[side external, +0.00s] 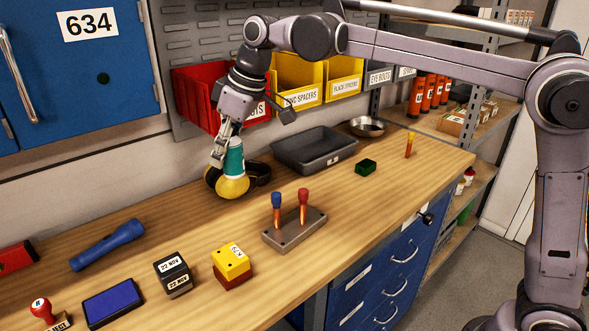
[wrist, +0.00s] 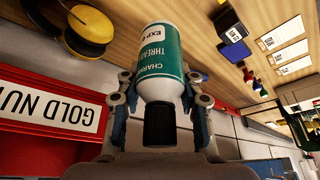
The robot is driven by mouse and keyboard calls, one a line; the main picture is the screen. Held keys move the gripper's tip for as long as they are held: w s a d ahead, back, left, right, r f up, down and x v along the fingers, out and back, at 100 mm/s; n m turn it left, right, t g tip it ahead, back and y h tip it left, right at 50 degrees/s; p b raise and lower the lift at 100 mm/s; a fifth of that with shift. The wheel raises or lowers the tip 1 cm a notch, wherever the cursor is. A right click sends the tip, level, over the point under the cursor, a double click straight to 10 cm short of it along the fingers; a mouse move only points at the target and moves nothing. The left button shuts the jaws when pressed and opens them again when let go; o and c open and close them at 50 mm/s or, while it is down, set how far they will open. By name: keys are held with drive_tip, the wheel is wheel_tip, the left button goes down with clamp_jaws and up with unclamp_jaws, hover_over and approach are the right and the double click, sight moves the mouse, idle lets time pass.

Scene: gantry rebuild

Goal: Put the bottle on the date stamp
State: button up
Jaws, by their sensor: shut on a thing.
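The teal-and-white bottle (side external: 234,158) is upright in my gripper (side external: 222,145), near the back of the bench. In the wrist view, both fingers of my gripper (wrist: 160,100) press on the sides of the bottle (wrist: 160,62), with its black cap toward my palm. The date stamp (side external: 173,275) is a dark block with white "22 NOV" labels at the front left of the bench, well apart from the bottle. Nothing rests on it. Yellow-and-black ear defenders (side external: 232,188) lie below the bottle; the side view does not show whether they touch.
A yellow-and-red block (side external: 232,263), a blue ink pad (side external: 112,302) and a red-knobbed stamp (side external: 42,309) surround the date stamp. A blue flashlight (side external: 107,245) lies behind. A holder (side external: 293,232) with two upright tools stands to the right. Red bin (side external: 195,95) hangs behind my gripper.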

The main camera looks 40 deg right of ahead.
drive_tip(key=s+a+n, duration=0.2)
drive_tip(key=s+a, duration=0.1)
drive_tip(key=a, duration=0.3)
hover_over(162, 264)
drive_tip(key=shift+y, duration=0.3)
wheel_tip(162, 264, down, 6)
drive_tip(key=shift+f, duration=2.25)
drive_tip(key=shift+f, duration=0.1)
drive_tip(key=o, duration=1.2)
